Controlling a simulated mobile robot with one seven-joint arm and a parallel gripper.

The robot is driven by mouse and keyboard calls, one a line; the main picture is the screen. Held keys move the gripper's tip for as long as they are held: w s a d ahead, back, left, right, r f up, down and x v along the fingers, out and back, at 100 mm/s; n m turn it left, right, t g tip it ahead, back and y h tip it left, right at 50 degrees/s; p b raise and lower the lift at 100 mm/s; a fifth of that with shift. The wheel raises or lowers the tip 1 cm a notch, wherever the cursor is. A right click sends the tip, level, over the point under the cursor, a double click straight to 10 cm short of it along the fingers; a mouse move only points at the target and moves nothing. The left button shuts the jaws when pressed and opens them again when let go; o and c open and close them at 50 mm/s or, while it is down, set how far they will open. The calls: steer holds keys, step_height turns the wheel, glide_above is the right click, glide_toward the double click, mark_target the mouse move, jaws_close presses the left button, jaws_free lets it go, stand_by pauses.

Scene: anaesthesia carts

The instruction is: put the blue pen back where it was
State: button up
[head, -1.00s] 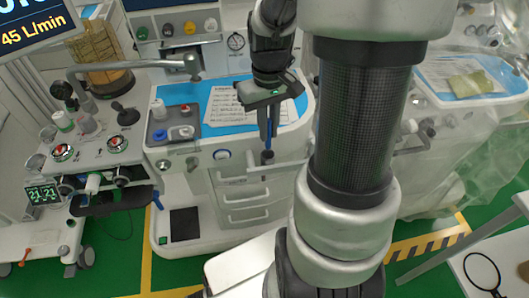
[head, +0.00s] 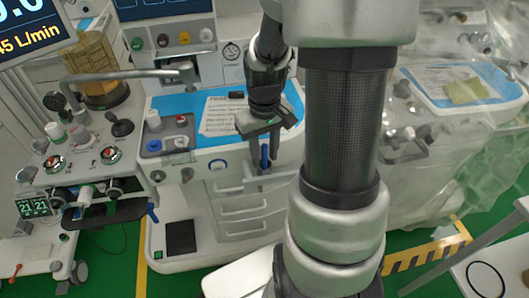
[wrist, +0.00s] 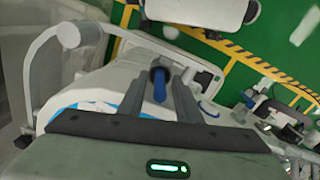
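The blue pen (head: 264,156) is upright at the front edge of the middle cart (head: 225,158), above its drawers. My gripper (head: 265,160) points down over it, with one finger on each side of the pen. In the wrist view the pen (wrist: 159,88) shows between the two spread fingers, with a visible gap at least on the right side. My gripper is open. The pen's far end meets a dark, ring-like piece (wrist: 160,71); how deep it sits there is hidden.
A paper sheet (head: 219,116) lies on the blue cart top behind my gripper. A grey tray (head: 165,146) with small containers is to its left. Drawer handles (head: 243,208) project below. Another cart under clear plastic (head: 435,165) stands at the right.

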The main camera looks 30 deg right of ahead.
step_height(320, 180, up, 12)
steer(key=p, duration=0.3)
steer(key=shift+r, duration=0.2)
stand_by(0.4)
